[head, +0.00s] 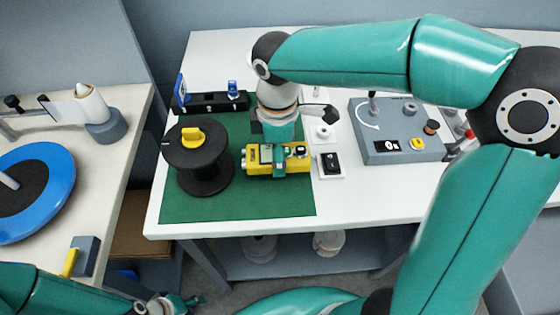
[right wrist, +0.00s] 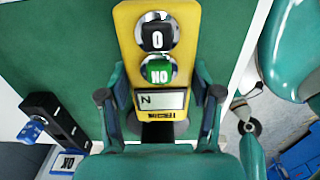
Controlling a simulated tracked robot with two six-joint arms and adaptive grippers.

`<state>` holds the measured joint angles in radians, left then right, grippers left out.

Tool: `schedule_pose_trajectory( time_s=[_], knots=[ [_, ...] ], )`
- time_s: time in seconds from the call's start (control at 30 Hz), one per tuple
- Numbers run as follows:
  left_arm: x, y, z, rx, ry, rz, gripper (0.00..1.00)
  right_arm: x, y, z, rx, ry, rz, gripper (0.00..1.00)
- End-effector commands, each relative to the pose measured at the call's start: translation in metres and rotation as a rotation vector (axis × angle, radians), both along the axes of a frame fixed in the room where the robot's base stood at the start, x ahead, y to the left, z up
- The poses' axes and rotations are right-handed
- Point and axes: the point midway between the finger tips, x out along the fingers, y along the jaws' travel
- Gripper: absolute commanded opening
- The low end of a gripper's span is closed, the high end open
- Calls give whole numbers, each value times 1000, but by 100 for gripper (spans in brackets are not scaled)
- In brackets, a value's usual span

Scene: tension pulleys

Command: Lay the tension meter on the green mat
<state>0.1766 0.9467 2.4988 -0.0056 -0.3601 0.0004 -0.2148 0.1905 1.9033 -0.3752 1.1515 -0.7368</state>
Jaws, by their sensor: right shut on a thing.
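The yellow tension meter (head: 298,162) is over the right part of the green mat (head: 240,205), lying lengthwise across the picture. Whether it touches the mat is hard to tell. My right gripper (head: 279,160) comes down from above and is shut around the meter's middle. In the right wrist view the meter (right wrist: 128,20) shows a black button, a green button and a small display, with a finger of my right gripper (right wrist: 160,100) on each side. My left gripper (head: 172,303) is low at the bottom left, away from the mat; its jaws are too small to read.
A black spool (head: 204,172) with a yellow piece on top stands on the mat's left side. A black rack (head: 208,102) is behind the mat. A black switch (head: 330,164) and a grey control box (head: 400,148) are to the right. The mat's front strip is clear.

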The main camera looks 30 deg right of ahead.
Motion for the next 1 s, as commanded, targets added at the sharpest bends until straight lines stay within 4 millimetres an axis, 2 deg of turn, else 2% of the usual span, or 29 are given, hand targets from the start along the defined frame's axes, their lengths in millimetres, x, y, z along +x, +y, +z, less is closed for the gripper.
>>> schedule_pose_trajectory(
  time_s=[0.1, 0.23, 0.63, 0.67, 0.8, 1.0],
  knots=[
    [0, 0, -2, 0, 0, 0, 40, -1, 0, -19, -1, 5, 0, 13],
    [0, 0, -3, 0, 0, 0, 40, -1, 0, -33, 0, 3, -1, 13],
    [0, 0, -6, 0, 0, 0, 40, 0, 0, -38, 0, 1, -1, 13],
    [0, 0, -4, 0, 0, 0, 40, -1, 0, -37, 0, 1, 0, 69],
    [0, 0, -4, 0, 0, 0, 40, -1, 0, -37, 0, 2, -1, 89],
    [0, 0, -4, 0, 0, 0, 40, -1, 0, -37, 0, 2, -1, 89]
  ],
)
